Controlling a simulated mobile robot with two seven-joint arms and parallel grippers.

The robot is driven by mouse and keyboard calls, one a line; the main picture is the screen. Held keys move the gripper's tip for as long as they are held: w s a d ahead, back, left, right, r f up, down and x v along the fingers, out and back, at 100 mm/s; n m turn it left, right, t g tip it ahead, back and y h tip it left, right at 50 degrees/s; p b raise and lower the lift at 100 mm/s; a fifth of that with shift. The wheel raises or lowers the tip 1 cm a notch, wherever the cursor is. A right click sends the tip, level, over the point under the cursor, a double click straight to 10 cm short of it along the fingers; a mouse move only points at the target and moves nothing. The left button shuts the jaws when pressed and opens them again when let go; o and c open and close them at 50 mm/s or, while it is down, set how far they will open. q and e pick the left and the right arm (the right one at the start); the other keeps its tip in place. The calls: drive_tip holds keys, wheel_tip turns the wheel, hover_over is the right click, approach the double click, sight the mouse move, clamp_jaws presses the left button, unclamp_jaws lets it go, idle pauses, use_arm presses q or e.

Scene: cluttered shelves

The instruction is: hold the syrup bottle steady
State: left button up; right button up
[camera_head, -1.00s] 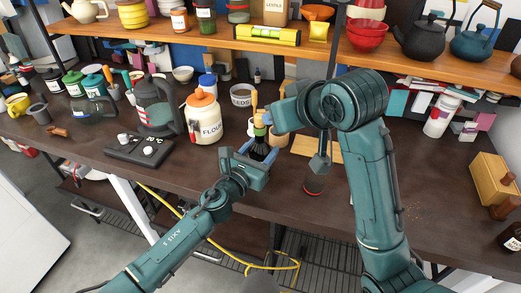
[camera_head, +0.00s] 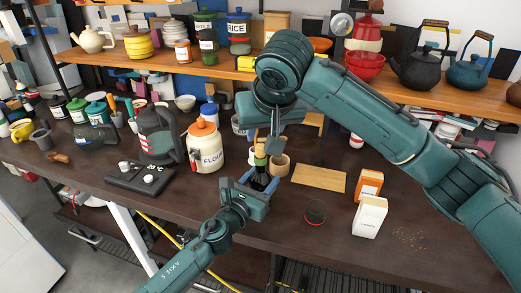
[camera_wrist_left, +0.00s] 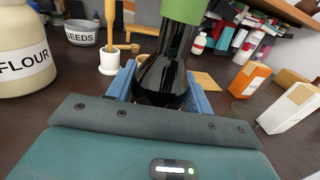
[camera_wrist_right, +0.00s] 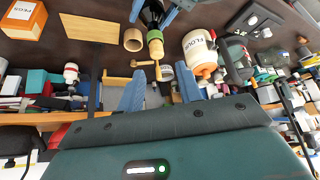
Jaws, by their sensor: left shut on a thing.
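The syrup bottle (camera_head: 259,178) is dark with a green neck and a light stopper. It stands upright near the front of the dark table. My left gripper (camera_head: 258,190) is shut around its dark body, and the left wrist view shows the bottle (camera_wrist_left: 162,75) between the blue fingers (camera_wrist_left: 160,88). My right gripper (camera_head: 274,143) is just above and beside the bottle's top. In the right wrist view its fingers (camera_wrist_right: 160,92) are apart with nothing gripped, and the bottle's green neck and stopper (camera_wrist_right: 155,45) lie beyond the tips. The bottle's base is partly hidden by the left gripper.
A flour jar (camera_head: 204,147) stands left of the bottle. A wooden cup (camera_head: 280,165) and cutting board (camera_head: 319,178) are right and behind. A dark round item (camera_head: 315,212), an orange box (camera_head: 369,184) and a white box (camera_head: 369,217) stand farther right. A shelf (camera_head: 200,70) runs behind.

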sight(261, 148)
drive_tip(key=shift+d+x, duration=0.15)
drive_tip(key=shift+x, duration=2.1)
drive_tip(key=shift+d+x, duration=0.1)
drive_tip(key=shift+x, duration=2.15)
drive_tip(key=shift+w, duration=0.1)
drive_tip(key=shift+c, duration=0.4)
clamp_jaws()
